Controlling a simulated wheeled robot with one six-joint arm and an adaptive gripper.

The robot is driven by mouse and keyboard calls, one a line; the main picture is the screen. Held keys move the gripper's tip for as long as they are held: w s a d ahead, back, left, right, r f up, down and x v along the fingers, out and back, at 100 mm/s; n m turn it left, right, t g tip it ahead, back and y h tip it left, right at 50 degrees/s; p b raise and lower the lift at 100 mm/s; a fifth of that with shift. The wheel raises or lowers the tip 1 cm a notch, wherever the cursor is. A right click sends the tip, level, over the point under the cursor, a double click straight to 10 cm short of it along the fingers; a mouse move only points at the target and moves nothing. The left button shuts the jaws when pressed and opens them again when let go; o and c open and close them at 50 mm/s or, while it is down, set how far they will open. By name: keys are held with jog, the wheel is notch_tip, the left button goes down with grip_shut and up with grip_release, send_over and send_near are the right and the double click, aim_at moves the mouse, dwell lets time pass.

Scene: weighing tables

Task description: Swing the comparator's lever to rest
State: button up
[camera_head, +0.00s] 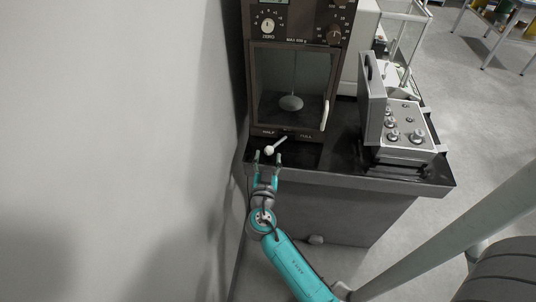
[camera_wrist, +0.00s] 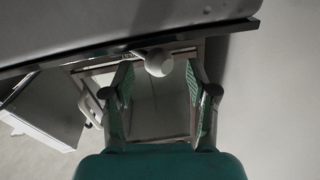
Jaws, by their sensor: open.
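The comparator (camera_head: 254,100) is a dark brown cabinet with a glass front and a round pan hanging inside. Its pale lever (camera_head: 278,145) sticks out at the front base, below the HALF and FULL labels. The lever slants from upper right to a round knob at lower left. My gripper (camera_head: 268,157) is open at the table's front edge, one finger each side of the knob. It also shows in the wrist view (camera_wrist: 160,78). I cannot tell whether a finger touches the knob.
The dark table (camera_head: 340,180) carries a grey weight box (camera_head: 408,153) with several metal weights and a raised lid (camera_head: 372,100) right of the comparator. A glass-sided balance (camera_head: 405,35) stands behind. A pale wall (camera_head: 110,120) is close on the left.

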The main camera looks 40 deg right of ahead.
aim_at(287, 166)
jog(key=shift+x, duration=1)
grip_shut()
jog(key=shift+s, duration=0.15)
jog(key=shift+s+d+n+t+y, duration=0.25)
jog(key=shift+s+n+t+y, duration=0.4)
jog(key=shift+n+t+y, duration=0.15)
jog(key=shift+s+d+n+t+y, duration=0.2)
jog(key=shift+s+n+t+y, duration=0.45)
jog(key=shift+y, duration=0.25)
jog(key=shift+s+d, duration=0.5)
jog(key=shift+s, duration=0.2)
jog(key=shift+s+d, duration=0.45)
jog(key=shift+s, duration=0.25)
